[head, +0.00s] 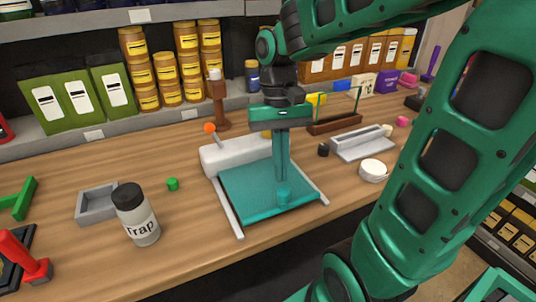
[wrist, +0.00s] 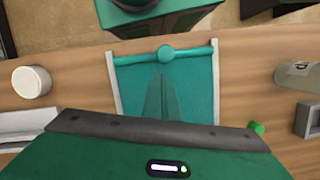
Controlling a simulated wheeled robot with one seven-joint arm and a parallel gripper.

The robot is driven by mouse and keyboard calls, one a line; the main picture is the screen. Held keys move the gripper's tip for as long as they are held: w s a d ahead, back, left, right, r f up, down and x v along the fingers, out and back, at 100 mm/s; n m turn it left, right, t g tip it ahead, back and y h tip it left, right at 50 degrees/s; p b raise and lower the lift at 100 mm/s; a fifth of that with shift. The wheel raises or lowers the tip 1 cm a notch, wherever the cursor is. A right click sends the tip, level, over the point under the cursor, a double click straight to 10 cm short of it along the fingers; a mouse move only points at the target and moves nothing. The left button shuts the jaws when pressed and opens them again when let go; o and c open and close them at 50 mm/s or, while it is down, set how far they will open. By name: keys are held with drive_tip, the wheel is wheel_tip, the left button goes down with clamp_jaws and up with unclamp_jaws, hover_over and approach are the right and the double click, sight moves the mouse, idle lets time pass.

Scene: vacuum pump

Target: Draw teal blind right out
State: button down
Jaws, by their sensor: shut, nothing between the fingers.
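The teal blind (head: 255,187) lies flat on the bench, drawn out of a long white housing (head: 225,155) between two pale rails. In the wrist view the blind's sheet (wrist: 135,80) ends in a teal bar with a round knob (wrist: 166,53), close to the rail ends. My gripper (head: 282,178) points down over the blind, shut and empty. In the wrist view my gripper's fingers (wrist: 164,75) show just short of the knob; whether they touch it I cannot tell.
A white round puck (head: 373,170) and a grey holder (head: 361,143) are on the right. Bench in front of the rails is clear.

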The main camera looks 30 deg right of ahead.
drive_tip(key=w+d+r, duration=0.1)
drive_tip(key=w+r, duration=0.4)
drive_tip(key=r, duration=0.4)
drive_tip(key=shift+d+r, duration=0.25)
drive_tip(key=shift+r, duration=0.1)
drive_tip(key=s+d+f+t, duration=0.1)
drive_tip(key=s+d+f, duration=0.2)
drive_tip(key=s+f, duration=0.1)
drive_tip(key=s+d+f+m, duration=0.1)
drive_tip(key=s+d+f, duration=0.2)
drive_tip(key=s+f, duration=0.1)
drive_tip(key=s+d+f+m+t, duration=0.1)
drive_tip(key=s+d+f, duration=0.2)
drive_tip(key=s+f, duration=0.2)
drive_tip(key=shift+s+d+f+t+h, duration=0.1)
drive_tip(key=shift+s+t+h, duration=0.1)
drive_tip(key=shift+s, duration=0.25)
drive_tip(key=shift+s+d+t+h, duration=0.1)
drive_tip(key=shift+s+h, duration=0.1)
drive_tip(key=shift+s, duration=0.2)
drive_tip(key=shift+w+f, duration=0.3)
drive_tip(key=shift+w, duration=0.45)
drive_tip(key=shift+s+r, duration=0.1)
